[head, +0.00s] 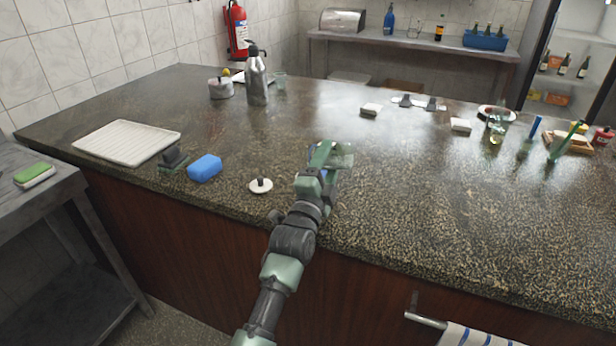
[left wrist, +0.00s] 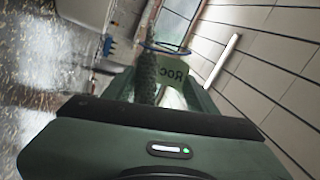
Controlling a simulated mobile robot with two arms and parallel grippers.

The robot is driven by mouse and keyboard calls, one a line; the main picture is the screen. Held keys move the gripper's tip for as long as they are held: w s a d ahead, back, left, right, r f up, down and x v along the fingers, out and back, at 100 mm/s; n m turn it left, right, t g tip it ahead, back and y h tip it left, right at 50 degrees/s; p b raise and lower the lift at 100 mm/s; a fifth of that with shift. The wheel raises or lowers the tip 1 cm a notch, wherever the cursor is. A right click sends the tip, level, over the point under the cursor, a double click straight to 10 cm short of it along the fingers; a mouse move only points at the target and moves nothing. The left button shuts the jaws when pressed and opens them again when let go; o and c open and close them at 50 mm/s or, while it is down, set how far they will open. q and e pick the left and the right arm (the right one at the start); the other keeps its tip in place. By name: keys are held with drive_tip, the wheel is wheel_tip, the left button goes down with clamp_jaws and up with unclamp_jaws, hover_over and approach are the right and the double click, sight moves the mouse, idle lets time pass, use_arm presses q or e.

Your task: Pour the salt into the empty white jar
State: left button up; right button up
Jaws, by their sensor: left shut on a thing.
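My left gripper (head: 325,168) is above the counter near its front edge, in the middle of the head view. In the head view the gripper mostly hides this container. A small white lid with a dark knob (head: 260,186) lies on the counter left of the gripper. I cannot make out an open white jar; the gripper and arm may hide it. My right gripper is not in view.
A blue sponge (head: 205,168), a dark scrubber (head: 173,158) and a white tray (head: 126,143) lie to the left. The counter (head: 430,200) right of the gripper is clear.

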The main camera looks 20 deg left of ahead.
use_arm(q)
drive_tip(key=shift+a+r, duration=0.15)
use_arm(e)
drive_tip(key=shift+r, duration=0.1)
use_arm(q)
drive_tip(key=shift+r+n, duration=0.1)
drive_tip(key=shift+n, duration=0.2)
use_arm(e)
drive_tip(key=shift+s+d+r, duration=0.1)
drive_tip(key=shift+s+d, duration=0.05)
use_arm(q)
drive_tip(key=shift+a+f+n, duration=0.1)
drive_tip(key=shift+f+n, duration=0.1)
drive_tip(key=shift+n, duration=0.3)
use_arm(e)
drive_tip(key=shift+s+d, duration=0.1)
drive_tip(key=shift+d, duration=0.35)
use_arm(q)
drive_tip(key=shift+f+n+y+p, duration=0.15)
drive_tip(key=shift+n+y+p, duration=0.15)
drive_tip(key=shift+y, duration=0.1)
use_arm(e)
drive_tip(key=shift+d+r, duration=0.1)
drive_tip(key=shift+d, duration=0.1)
